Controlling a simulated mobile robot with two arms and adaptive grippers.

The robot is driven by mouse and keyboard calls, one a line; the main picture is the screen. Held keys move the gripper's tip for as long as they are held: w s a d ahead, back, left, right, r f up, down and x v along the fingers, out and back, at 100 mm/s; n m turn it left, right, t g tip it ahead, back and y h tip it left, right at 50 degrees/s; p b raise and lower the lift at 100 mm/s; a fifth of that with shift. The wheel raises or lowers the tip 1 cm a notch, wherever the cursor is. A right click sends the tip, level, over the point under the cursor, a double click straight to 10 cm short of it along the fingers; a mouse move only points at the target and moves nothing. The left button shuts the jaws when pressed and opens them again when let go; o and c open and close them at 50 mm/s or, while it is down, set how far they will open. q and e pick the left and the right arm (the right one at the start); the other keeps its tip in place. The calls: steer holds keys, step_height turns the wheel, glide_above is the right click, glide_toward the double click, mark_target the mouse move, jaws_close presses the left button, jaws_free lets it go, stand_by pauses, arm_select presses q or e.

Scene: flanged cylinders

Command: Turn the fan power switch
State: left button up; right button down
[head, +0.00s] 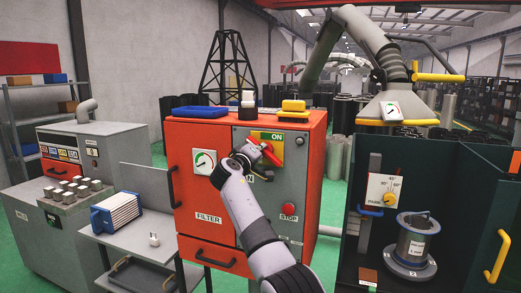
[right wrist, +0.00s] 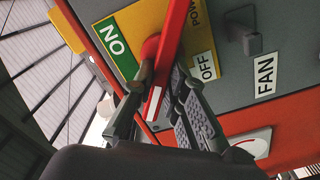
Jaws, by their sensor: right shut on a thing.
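The fan power switch has a red handle (head: 271,156) on a yellow plate (head: 273,138), on the grey front of the orange cabinet. The plate's green ON label is at the top in the head view; my gripper and arm hide much of the lower part. In the right wrist view the red handle (right wrist: 174,40) runs between the ON label (right wrist: 114,46) and the OFF label (right wrist: 205,66). My right gripper (right wrist: 158,88) is shut on the handle, one finger on each side; it also shows in the head view (head: 259,158). My left gripper is not in view.
A FAN label (right wrist: 265,76) sits near the switch. A red STOP button (head: 288,209) is lower right on the orange cabinet (head: 204,132), and a dial (head: 204,161) is at its left. A dark green booth (head: 456,185) stands to the right.

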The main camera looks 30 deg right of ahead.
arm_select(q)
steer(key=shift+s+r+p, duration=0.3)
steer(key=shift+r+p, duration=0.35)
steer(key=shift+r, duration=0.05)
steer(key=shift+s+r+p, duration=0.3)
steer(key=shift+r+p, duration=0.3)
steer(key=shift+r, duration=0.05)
arm_select(e)
steer(key=shift+w+a+f+n, duration=0.1)
steer(key=shift+f+n, duration=0.1)
steer(key=shift+n, duration=1.55)
steer(key=shift+a+f+n, duration=0.1)
steer(key=shift+f+n, duration=0.05)
steer(key=shift+n, duration=1.6)
steer(key=shift+f, duration=0.1)
steer(key=c, duration=1.6)
jaws_free()
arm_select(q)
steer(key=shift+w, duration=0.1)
arm_select(e)
steer(key=v, duration=1.2)
